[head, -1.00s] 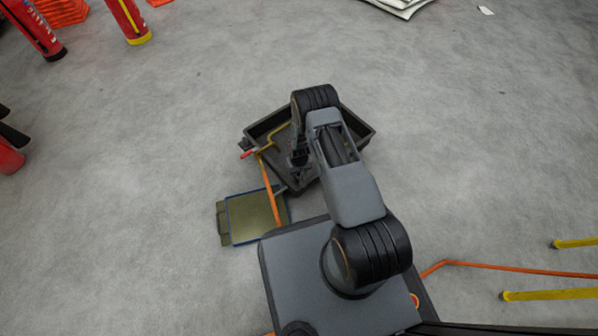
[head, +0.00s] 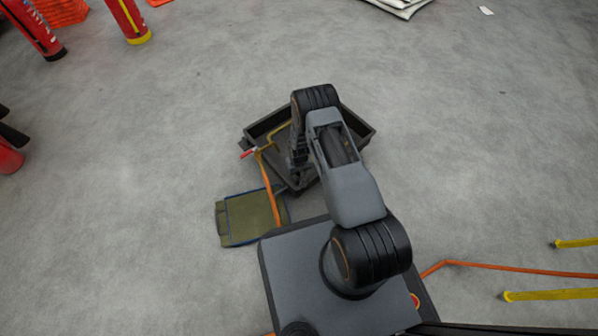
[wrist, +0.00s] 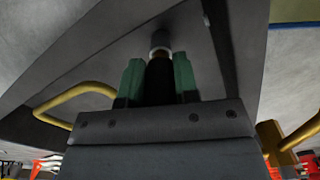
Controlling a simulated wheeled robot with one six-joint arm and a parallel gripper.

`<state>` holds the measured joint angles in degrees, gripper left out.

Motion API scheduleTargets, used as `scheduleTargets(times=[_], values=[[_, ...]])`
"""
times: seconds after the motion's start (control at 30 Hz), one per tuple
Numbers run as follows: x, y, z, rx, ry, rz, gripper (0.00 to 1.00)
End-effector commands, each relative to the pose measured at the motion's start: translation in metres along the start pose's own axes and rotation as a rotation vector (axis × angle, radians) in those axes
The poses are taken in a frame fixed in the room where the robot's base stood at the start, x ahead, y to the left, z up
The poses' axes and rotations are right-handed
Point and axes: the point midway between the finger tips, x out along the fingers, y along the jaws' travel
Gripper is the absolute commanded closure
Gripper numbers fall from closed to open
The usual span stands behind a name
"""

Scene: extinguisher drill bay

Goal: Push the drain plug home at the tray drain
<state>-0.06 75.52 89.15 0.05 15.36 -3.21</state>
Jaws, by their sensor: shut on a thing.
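The dark tray (head: 362,128) lies on the floor in front of my base, partly covered by my arm. In the wrist view its grey surface (wrist: 95,75) fills much of the picture. My gripper (wrist: 158,76) has green-tipped fingers shut on the dark drain plug (wrist: 160,78), which sits between them. I cannot tell whether that ring is the drain or part of the plug, nor how deep the plug sits. In the head view the gripper is mostly hidden under my arm.
A yellow bent pipe (head: 272,142) and an orange line (head: 270,190) run by the tray's left side. An olive mat with a blue edge (head: 250,218) lies at front left.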

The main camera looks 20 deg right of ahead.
Motion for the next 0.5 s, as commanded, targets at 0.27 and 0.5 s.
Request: scheduleTargets(times=[0.27,0.5], values=[[0.0055,0.0000,-0.0003,0.000,0.001,0.000,1.00],[0.0097,0.0000,-0.0004,0.000,0.001,0.000,1.00]])
